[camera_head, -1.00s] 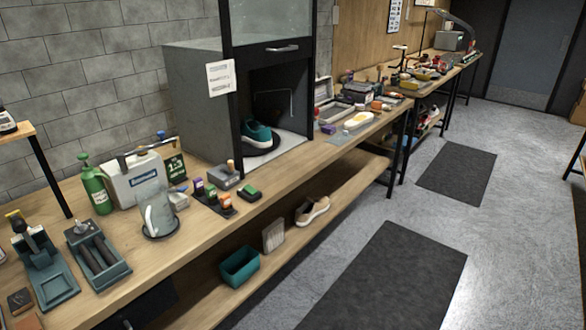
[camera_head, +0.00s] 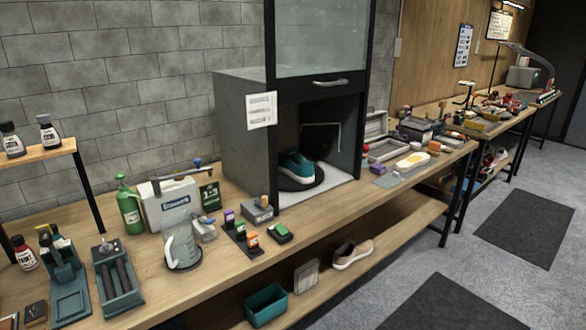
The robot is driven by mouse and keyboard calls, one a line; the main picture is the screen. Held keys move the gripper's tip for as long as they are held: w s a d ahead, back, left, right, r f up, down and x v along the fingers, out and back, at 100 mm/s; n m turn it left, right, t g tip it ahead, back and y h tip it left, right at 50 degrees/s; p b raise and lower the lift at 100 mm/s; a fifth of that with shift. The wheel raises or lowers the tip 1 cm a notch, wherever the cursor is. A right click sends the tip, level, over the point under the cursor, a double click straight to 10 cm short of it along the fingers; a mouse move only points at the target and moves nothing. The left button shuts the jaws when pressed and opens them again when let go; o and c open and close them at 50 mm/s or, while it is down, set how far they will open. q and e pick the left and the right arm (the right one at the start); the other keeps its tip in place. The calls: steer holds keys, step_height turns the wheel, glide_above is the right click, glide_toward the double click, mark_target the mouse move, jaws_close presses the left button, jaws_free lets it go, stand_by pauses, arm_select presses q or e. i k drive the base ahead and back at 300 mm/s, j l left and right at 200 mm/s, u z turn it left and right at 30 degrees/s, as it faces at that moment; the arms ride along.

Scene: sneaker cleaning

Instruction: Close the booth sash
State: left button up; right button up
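The booth (camera_head: 243,150) is a dark grey box standing on the wooden workbench. Its sash (camera_head: 322,38) is a glass panel in a black frame, raised above the opening. A metal handle (camera_head: 331,82) runs along the sash's lower rail. The front of the booth is open below that rail. A teal sneaker (camera_head: 297,167) with a white sole sits inside on a dark round stand (camera_head: 302,184). Neither of my grippers shows in the head view.
A lower shelf holds a teal bin (camera_head: 266,305) and a beige shoe (camera_head: 352,254).

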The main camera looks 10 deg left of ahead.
mark_target(294, 89)
steer(key=i+l+u, duration=0.35)
steer(key=i+l, duration=0.15)
steer(key=i, duration=0.25)
steer(key=i+l+u, duration=0.3)
steer(key=i+l, duration=0.35)
steer(key=i+l+u, duration=0.35)
steer(key=i+l, duration=0.25)
steer(key=l, duration=0.25)
steer(key=i, duration=0.45)
